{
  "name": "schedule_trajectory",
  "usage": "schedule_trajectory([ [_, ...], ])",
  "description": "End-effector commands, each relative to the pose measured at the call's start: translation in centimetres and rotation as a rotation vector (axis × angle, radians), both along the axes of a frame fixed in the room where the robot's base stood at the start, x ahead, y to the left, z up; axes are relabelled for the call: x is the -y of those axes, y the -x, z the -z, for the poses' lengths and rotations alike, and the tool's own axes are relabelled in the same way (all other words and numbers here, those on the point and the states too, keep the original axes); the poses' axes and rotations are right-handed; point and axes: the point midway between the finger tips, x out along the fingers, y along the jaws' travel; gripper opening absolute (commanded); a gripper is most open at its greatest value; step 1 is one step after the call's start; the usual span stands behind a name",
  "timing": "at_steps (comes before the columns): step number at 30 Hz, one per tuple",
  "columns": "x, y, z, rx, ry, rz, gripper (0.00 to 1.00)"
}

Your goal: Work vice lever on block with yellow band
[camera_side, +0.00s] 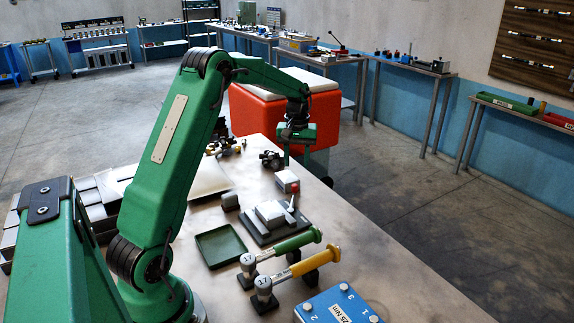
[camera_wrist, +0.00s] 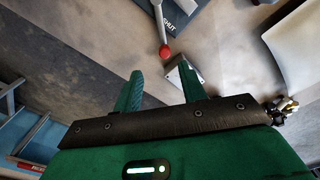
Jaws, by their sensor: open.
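The vice (camera_side: 270,213) is a light grey block form on a dark plate, mid-table in the side view. Its thin pale lever (camera_side: 292,203) ends in a red knob (camera_side: 295,187). In the wrist view the red knob (camera_wrist: 165,52) is ahead of my fingers, and the plate (camera_wrist: 184,10) reads "SHUT". A pale grey block (camera_side: 287,178) stands just behind the knob; in the wrist view this block (camera_wrist: 185,78) is by my right fingertip, contact unclear. No yellow band shows on it. My gripper (camera_side: 297,158) is open and empty above the table; its fingers (camera_wrist: 158,78) are apart.
A green tray (camera_side: 221,246) and a small dark block (camera_side: 230,201) lie left of the vice. Green-handled (camera_side: 295,241) and yellow-handled (camera_side: 308,262) wrenches rest in front, beside a blue box (camera_side: 338,306).

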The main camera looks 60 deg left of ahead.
Motion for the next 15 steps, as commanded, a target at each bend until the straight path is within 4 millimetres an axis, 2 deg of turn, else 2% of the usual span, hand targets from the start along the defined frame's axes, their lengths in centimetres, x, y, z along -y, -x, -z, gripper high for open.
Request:
schedule_trajectory([
  [4,-1.1,-0.2,1.3,-0.014,0.008,-0.031,0.41],
  [15,-1.3,-0.3,1.9,-0.018,0.01,-0.037,0.41],
])
